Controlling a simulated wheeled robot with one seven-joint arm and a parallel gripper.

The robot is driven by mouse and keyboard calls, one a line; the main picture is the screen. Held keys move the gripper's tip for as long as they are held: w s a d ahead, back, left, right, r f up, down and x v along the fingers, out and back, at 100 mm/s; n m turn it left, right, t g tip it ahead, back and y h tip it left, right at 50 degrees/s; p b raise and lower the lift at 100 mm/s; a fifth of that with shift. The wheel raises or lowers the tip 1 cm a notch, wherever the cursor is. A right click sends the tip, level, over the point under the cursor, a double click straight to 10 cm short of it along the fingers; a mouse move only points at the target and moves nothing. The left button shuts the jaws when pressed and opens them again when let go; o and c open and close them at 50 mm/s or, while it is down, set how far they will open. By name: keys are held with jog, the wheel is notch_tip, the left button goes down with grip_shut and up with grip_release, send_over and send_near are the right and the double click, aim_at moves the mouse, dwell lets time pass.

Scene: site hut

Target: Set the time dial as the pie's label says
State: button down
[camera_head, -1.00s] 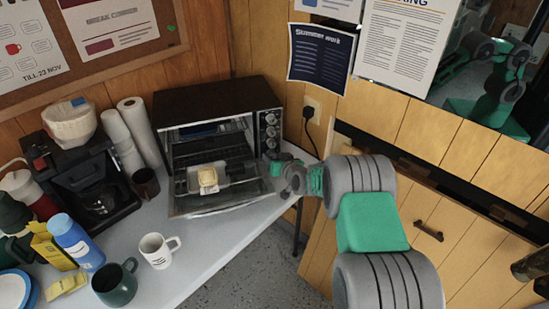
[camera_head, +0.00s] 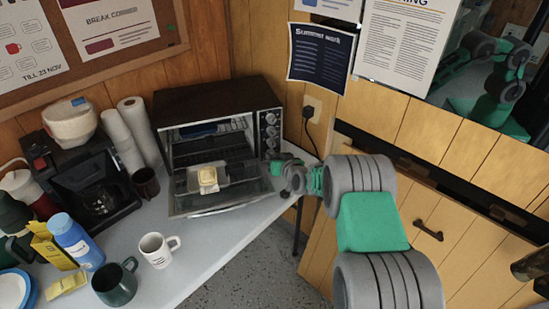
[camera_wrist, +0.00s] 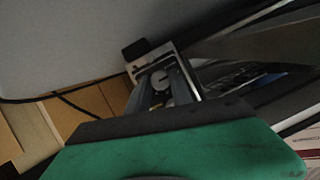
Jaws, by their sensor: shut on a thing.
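The black toaster oven (camera_head: 215,100) stands at the back of the table with its door (camera_head: 215,204) hanging open. A column of dials (camera_head: 271,131) runs down its right front panel. My gripper (camera_head: 269,158) is at the bottom of that panel and hides the lowest dial there. In the wrist view, my gripper (camera_wrist: 158,84) is shut around a round dial (camera_wrist: 161,80), seen between the fingers. The dial's marks are too small and dark to read. The pie (camera_head: 208,176) sits in a pale tray at the oven's open front. Its label cannot be read.
A white mug (camera_head: 156,250), a dark green mug (camera_head: 115,284) and a blue bottle (camera_head: 76,240) stand at the front left. A coffee maker (camera_head: 90,180) and paper rolls (camera_head: 145,130) stand left of the oven. The table in front of the door is clear.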

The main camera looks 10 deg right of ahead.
jog(key=shift+d+f+m+y+b, duration=0.15)
jog(key=shift+m+y+b, duration=0.15)
jog(key=shift+b, duration=0.45)
jog(key=m+b, duration=0.1)
jog(key=b, duration=0.1)
jog(key=y+b, duration=0.1)
jog(key=b, duration=0.1)
jog(key=shift+d+f+m, duration=0.1)
jog(key=shift+f+m, duration=0.1)
jog(key=shift+m, duration=0.2)
jog(key=m+y+b, duration=0.2)
jog(key=m+b, duration=0.1)
jog(key=b, duration=0.2)
jog(key=shift+d+f+t, duration=0.1)
jog(key=shift+t, duration=0.3)
jog(key=m+t+y+b, duration=0.1)
jog(key=m+b, duration=0.2)
jog(key=m, duration=0.1)
jog(key=shift+y, duration=0.4)
jog(key=shift+m+t+y+b, duration=0.3)
jog(key=shift+m+t+b, duration=0.2)
jog(key=shift+m+b, duration=0.9)
jog(key=shift+m+p, duration=0.3)
jog(key=shift+m, duration=0.1)
